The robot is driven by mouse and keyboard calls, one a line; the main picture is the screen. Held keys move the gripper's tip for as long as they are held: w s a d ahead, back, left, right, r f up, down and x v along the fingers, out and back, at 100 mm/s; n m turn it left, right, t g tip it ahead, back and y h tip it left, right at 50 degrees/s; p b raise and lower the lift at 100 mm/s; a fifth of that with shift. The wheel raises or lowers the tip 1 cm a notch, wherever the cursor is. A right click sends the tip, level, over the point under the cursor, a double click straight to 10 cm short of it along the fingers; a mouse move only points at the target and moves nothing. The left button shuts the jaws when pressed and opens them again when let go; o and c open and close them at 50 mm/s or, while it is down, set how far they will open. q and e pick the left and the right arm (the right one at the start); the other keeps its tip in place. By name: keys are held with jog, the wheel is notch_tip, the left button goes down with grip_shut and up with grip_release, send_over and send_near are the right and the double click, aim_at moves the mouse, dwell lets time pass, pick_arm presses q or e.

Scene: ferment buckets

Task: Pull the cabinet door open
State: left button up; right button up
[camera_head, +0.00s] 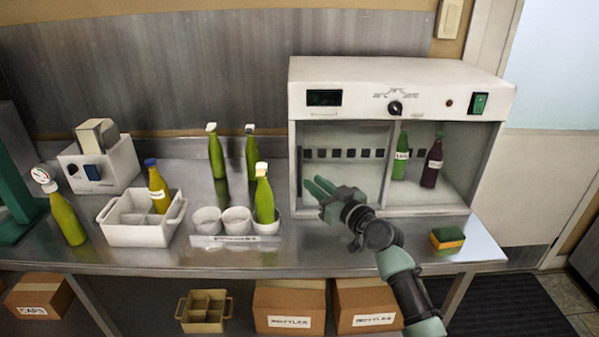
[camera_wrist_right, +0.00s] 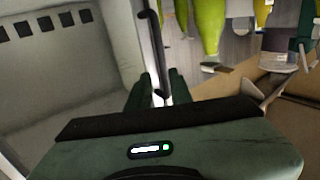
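The white cabinet (camera_head: 345,75) stands at the right of the bench. Its front has a clear left part and, at right, an area where two bottles show. My right gripper (camera_head: 318,187) is at the cabinet's lower left front edge, its two green fingers apart. In the right wrist view the fingers (camera_wrist_right: 160,88) lie on either side of a thin upright edge with a dark bar (camera_wrist_right: 154,38). The cabinet interior shows left of that edge. Contact with the bar cannot be made out. Whether the door stands slightly ajar is unclear. My left gripper is not in view.
A green bottle (camera_head: 401,155) and a dark bottle (camera_head: 433,162) stand at the cabinet's right. Left of my gripper are a yellow-green bottle (camera_head: 264,198), white cups (camera_head: 237,220) and a white crate (camera_head: 135,235). A sponge (camera_head: 447,238) lies at the bench's right front.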

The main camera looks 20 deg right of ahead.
send_over(300, 193)
jog(key=shift+w, duration=0.35)
grip_shut()
dwell(1.4)
